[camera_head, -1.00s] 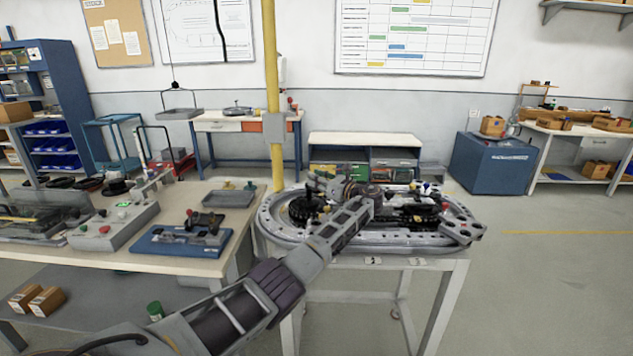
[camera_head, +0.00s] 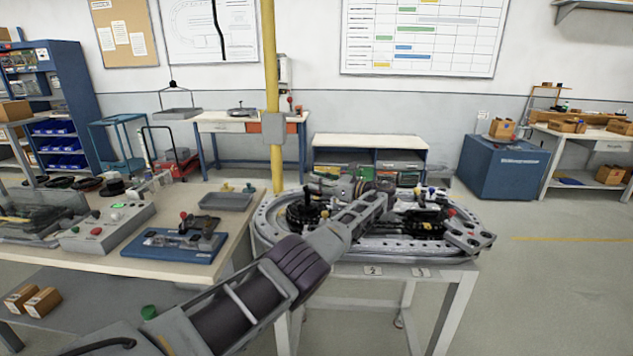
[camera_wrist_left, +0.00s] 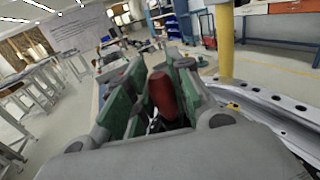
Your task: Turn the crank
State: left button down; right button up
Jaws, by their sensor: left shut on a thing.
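The ring track (camera_head: 375,246) is an oval metal table-top with a perforated rim, in the middle of the head view. My left arm reaches over it from the lower left, and my left gripper (camera_head: 320,188) is over its far left part. In the left wrist view, the gripper's green-padded fingers (camera_wrist_left: 160,98) are shut on a red handle (camera_wrist_left: 163,94), which looks like the crank's handle. The handle stands roughly upright between the pads. The rest of the crank is hidden behind the fingers and the arm. My right gripper is not in view.
A yellow post (camera_head: 270,90) rises just behind the track. A workbench (camera_head: 120,258) with a control box (camera_head: 105,228) and a blue fixture (camera_head: 172,250) stands close on the left. Mechanisms crowd the track's middle. The floor to the right is clear.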

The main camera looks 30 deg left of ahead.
pick_arm(q)
jog(key=c, duration=1.3)
grip_release()
jog(key=shift+o, duration=0.2)
jog(key=shift+r, duration=5)
jog(key=shift+f, duration=0.1)
